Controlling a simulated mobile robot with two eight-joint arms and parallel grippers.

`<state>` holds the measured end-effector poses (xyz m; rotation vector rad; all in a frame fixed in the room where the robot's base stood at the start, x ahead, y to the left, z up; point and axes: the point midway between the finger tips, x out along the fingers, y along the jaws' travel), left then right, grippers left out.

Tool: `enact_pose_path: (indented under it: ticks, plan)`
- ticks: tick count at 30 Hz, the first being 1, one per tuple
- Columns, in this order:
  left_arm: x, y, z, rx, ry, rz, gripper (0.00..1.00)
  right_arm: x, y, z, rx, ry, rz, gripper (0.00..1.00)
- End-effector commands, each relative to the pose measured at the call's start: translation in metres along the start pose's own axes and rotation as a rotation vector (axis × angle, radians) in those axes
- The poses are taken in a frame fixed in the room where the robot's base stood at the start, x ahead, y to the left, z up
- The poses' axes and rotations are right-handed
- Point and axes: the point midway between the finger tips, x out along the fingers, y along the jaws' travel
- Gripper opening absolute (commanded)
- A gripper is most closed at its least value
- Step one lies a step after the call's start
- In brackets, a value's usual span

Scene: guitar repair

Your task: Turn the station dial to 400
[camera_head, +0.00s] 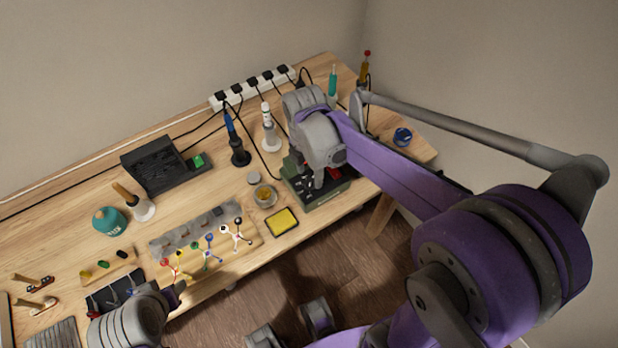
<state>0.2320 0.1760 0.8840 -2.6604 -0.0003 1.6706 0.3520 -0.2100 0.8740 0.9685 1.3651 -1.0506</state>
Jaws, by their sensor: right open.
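The green soldering station (330,195) stands near the front edge of the bench, toward its right end. My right gripper (313,183) reaches down over the front of the station with its jaws open. The station dial and its marks are hidden or too small to read, and I cannot tell if the fingers touch it. A small red part (335,174) shows on the station beside the fingers. My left gripper (172,296) is at the lower left by the front edge of the bench, and its jaws cannot be made out.
A yellow sponge (282,221) and a small round tin (265,195) lie left of the station. An iron in a stand (239,154), a black fan box (158,165) and a power strip (253,88) stand behind.

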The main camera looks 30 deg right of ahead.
Motion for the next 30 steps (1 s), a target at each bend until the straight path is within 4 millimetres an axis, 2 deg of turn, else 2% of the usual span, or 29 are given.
enact_pose_path:
  ticks: [1,6,16,17,27,30]
  plan:
    - [0.001,0.000,0.001,0.000,-0.001,0.000,0.50,0.009,0.000,0.000,0.000,0.000,0.000,0.66]
    - [0.003,0.000,0.002,0.000,-0.001,0.000,0.50,0.024,0.000,0.000,0.001,0.000,0.000,0.66]
    - [0.003,0.000,0.002,0.000,-0.001,0.000,0.50,0.027,0.000,0.000,0.001,0.000,0.001,0.66]
    - [0.003,0.000,0.002,0.000,-0.001,0.000,0.50,0.027,0.000,0.000,0.001,0.000,0.001,0.63]
    - [0.003,0.000,0.002,0.000,-0.001,0.000,0.50,0.027,0.000,0.000,0.001,0.000,0.001,0.01]
    - [0.003,0.000,0.002,0.000,-0.001,0.000,0.50,0.027,0.000,0.000,0.001,0.000,0.001,0.00]
